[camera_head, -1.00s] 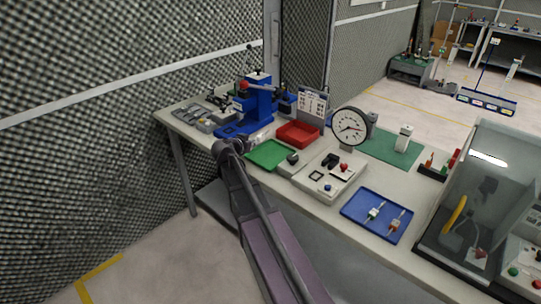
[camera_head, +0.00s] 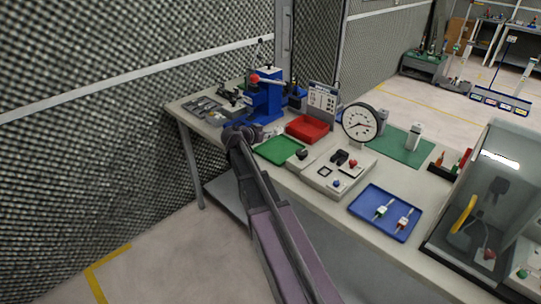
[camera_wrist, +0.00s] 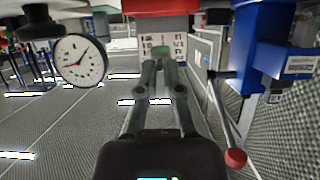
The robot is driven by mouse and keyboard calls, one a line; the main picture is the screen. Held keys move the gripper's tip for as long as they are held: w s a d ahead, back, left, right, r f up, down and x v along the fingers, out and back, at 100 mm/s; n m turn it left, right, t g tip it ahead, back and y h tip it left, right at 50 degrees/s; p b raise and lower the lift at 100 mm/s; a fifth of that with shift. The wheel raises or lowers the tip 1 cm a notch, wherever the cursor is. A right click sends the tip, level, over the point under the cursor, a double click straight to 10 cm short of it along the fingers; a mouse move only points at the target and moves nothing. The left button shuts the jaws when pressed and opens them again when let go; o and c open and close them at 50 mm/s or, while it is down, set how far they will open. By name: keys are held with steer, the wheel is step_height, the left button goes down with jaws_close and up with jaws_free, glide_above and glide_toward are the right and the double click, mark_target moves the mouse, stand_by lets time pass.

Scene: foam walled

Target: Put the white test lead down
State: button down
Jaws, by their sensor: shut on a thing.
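My gripper (camera_wrist: 164,62) is shut, its two fingers meeting at the tips in the wrist view. The thing between the tips is too small and hidden to make out clearly; I take it to be the white test lead. In the head view my wrist hides the fingers, above the bench's front edge, left of the green tray (camera_head: 279,151) and in front of the blue press (camera_head: 265,98). Two other small leads, one with green (camera_head: 382,211) and one with red (camera_head: 403,222), lie in the blue tray (camera_head: 362,208) at the right.
A red bin (camera_head: 307,129) stands behind the green tray, with a chart behind it. The press also shows close on the right in the wrist view (camera_wrist: 240,45). A dial gauge (camera_head: 360,123) and a grey box with controls (camera_head: 325,182) stand to the right.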

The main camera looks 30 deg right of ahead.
steer(key=b, duration=0.4)
glide_above(269, 157)
steer(key=shift+f, duration=2.5)
steer(key=shift+f+b, duration=1.85)
steer(key=shift+b, duration=0.15)
steer(key=shift+f, duration=0.1)
steer(key=c, duration=0.8)
jaws_free()
steer(key=shift+r, duration=0.2)
steer(key=p+v, duration=0.4)
steer(key=v, duration=0.8)
steer(key=shift+p, duration=0.35)
